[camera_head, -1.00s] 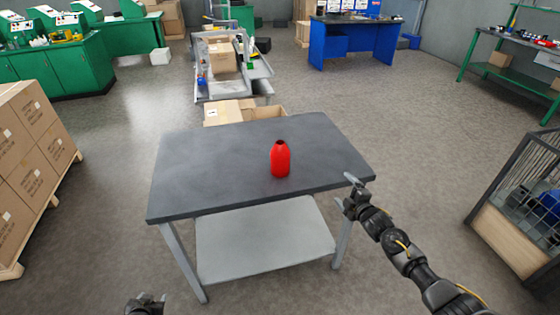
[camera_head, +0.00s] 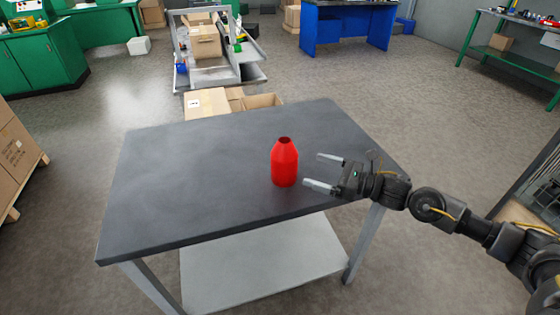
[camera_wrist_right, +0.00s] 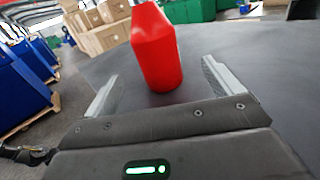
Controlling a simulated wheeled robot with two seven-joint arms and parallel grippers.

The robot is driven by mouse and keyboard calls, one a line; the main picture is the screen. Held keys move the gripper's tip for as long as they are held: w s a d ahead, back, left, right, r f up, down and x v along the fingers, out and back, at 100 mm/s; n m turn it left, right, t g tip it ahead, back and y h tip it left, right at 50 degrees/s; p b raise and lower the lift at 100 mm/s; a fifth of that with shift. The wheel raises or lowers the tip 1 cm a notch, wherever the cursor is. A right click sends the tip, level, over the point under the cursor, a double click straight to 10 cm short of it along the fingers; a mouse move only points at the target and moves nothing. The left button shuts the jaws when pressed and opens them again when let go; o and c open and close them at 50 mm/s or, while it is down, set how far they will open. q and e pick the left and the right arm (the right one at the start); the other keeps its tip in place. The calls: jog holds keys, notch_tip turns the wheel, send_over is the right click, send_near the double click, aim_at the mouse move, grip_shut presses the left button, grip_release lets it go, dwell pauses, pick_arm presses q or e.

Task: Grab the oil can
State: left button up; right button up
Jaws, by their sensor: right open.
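The oil can is a red bottle-shaped can (camera_head: 284,164) with a dark opening on top. It stands upright on the dark grey table (camera_head: 190,170), near its right half. My right gripper (camera_head: 316,171) is open and empty just right of the can, its two fingers pointing left toward it. In the right wrist view the can (camera_wrist_right: 157,50) stands ahead of the gripper (camera_wrist_right: 160,85), roughly between the lines of the two fingers, with a gap to the palm. The can's top is cut off in that view. My left gripper is not in the head view.
The table top around the can is otherwise bare, with a lower shelf (camera_head: 265,262) beneath. Open cardboard boxes (camera_head: 208,103) stand behind the table. A grey cart (camera_head: 215,75) is farther back. Stacked boxes (camera_head: 12,160) are at the left edge.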

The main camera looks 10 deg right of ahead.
aim_at(296, 165)
jog(key=shift+s+a+r+n, duration=0.1)
jog(key=shift+s+a+n, duration=0.1)
jog(key=shift+n, duration=0.1)
jog(key=shift+w+a+r, duration=0.1)
jog(key=shift+w+a, duration=0.05)
jog(key=shift+a, duration=0.1)
jog(key=p+x, duration=0.1)
jog(key=x, duration=0.3)
jog(key=shift+w+a, duration=0.15)
jog(key=shift+w, duration=0.1)
jog(key=shift+w+a+p, duration=0.15)
jog(key=shift+a+p, duration=0.1)
jog(key=shift+p, duration=0.05)
jog(key=x, duration=0.1)
jog(key=p+x, duration=0.1)
jog(key=x, duration=0.2)
jog(key=shift+w+a+f, duration=0.2)
jog(key=shift+a+f, duration=0.05)
jog(key=shift+f, duration=0.1)
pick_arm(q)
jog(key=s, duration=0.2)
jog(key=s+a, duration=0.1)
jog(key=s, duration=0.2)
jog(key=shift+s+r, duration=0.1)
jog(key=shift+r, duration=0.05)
pick_arm(e)
jog(key=c, duration=1.2)
